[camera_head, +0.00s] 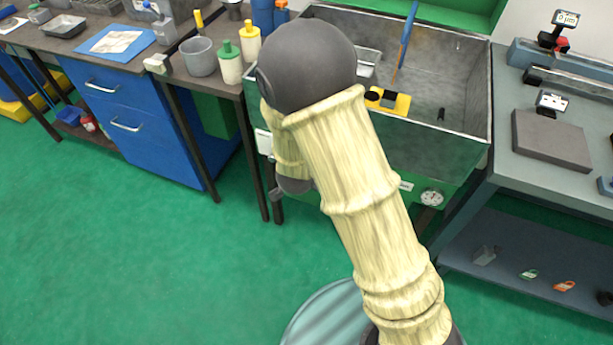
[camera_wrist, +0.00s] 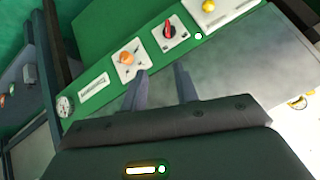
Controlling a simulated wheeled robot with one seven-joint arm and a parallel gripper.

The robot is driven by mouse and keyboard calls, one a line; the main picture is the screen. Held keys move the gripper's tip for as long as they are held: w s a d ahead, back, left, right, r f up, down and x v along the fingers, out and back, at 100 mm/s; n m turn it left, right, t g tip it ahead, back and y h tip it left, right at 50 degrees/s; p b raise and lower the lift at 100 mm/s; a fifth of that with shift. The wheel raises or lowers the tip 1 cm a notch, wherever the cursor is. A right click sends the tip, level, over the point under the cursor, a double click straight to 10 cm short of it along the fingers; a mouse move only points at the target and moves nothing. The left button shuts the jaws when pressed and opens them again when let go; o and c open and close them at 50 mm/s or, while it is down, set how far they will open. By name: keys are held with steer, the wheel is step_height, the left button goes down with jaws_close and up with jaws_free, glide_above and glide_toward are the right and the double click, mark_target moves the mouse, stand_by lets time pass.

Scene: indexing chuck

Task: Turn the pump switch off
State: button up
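The wrist view shows the green front panel (camera_wrist: 105,62) of a machine with several controls in a row. An orange knob (camera_wrist: 127,58) sits on a white plate. A yellow round control (camera_wrist: 208,6) is on a pale plate at the top edge. No readable label shows which is the pump switch. My gripper (camera_wrist: 163,70) is open and empty, its fingertips near the panel, just below the orange knob and red switch in the picture. In the head view my arm hides the gripper and these controls.
The panel's round gauge (camera_head: 431,198) shows in the head view. The green-sided metal basin (camera_head: 445,60) stands between a left bench with a grey cup (camera_head: 199,57) and bottles, and a grey right table (camera_head: 560,190). The green floor at left is clear.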

steer(key=s+a+f+m+t+h+b, duration=0.1)
steer(key=s+a+f+t+h+b, duration=0.1)
steer(key=f, duration=0.5)
steer(key=s+a+f+m+t+h+b, duration=0.1)
steer(key=s+a+f+t+h+b, duration=0.1)
steer(key=f+t+b, duration=0.4)
steer(key=s+a+f+b, duration=0.1)
steer(key=a, duration=0.1)
steer(key=shift+s+a+m+t+h, duration=0.15)
steer(key=shift+a+m+t+h, duration=0.15)
steer(key=shift+a+m+h, duration=0.1)
steer(key=x, duration=1.7)
steer(key=shift+w+b, duration=0.2)
steer(key=shift+b, duration=0.25)
steer(key=shift+d, duration=0.1)
steer(key=shift+c, duration=0.2)
jaws_close()
